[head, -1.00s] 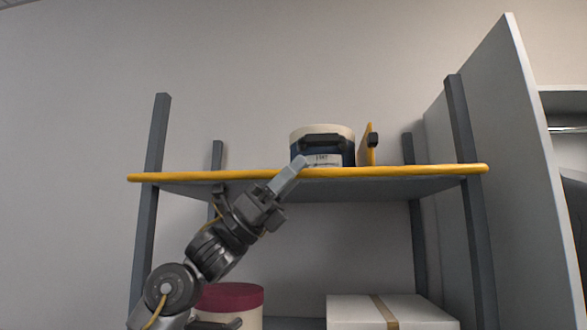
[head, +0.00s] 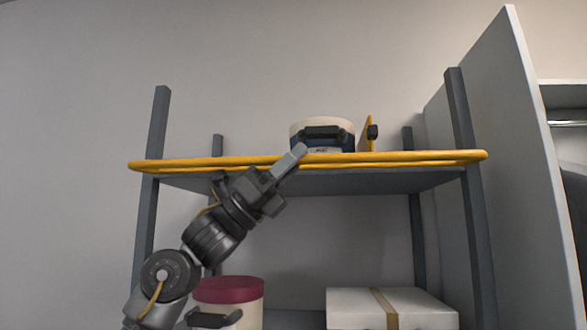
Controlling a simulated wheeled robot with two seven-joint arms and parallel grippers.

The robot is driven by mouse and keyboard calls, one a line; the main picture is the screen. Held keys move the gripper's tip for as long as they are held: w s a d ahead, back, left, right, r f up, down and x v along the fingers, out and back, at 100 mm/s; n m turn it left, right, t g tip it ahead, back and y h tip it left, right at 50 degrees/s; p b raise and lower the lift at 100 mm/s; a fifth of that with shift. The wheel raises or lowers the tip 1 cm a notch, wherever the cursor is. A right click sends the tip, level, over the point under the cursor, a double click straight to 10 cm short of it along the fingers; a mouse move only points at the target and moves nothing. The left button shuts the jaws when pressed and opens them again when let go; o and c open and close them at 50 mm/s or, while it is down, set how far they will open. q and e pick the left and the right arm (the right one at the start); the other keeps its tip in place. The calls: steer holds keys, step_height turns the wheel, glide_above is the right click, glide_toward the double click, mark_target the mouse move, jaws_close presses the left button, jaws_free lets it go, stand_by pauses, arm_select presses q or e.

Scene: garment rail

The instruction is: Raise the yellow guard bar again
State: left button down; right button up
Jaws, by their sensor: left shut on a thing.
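The yellow guard bar (head: 400,156) runs across the front of the upper shelf in the head view. It sits slightly above the shelf's yellow front edge (head: 410,166), with a thin gap between the two. My left gripper (head: 296,155) reaches up from below and is shut on the guard bar near its middle. The fingers cover a short piece of the bar. My right gripper is not in view.
On the upper shelf (head: 330,180) stand a cream and blue round box (head: 325,125) and an upright yellow piece (head: 367,133). Below are a red-lidded round box (head: 230,290) and a white box (head: 370,307). A tall grey panel (head: 500,120) stands at the right.

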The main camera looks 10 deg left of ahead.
arm_select(q)
steer(key=n+t, duration=0.1)
steer(key=r+n+t, duration=0.1)
steer(key=n+t, duration=0.1)
steer(key=shift+s+r+y+b, duration=0.1)
steer(key=shift+y+b, duration=0.2)
steer(key=shift+b, duration=0.05)
steer(key=n+t, duration=0.1)
steer(key=r+n+t+y, duration=0.1)
steer(key=n+t, duration=0.1)
steer(key=shift+r, duration=0.2)
steer(key=n+t, duration=0.1)
steer(key=r+n+t+y, duration=0.1)
steer(key=n, duration=0.1)
steer(key=shift+w+r+y, duration=0.1)
steer(key=shift+w+y, duration=0.1)
steer(key=shift+y, duration=0.1)
steer(key=shift+w+r+n+t+y+p, duration=0.25)
steer(key=shift+n+t+y, duration=0.25)
steer(key=shift+n, duration=0.3)
steer(key=shift+w+r+n+t+y+p, duration=0.1)
steer(key=shift+r+n+t+y, duration=0.3)
steer(key=shift+n+t, duration=0.3)
steer(key=shift+n, duration=0.3)
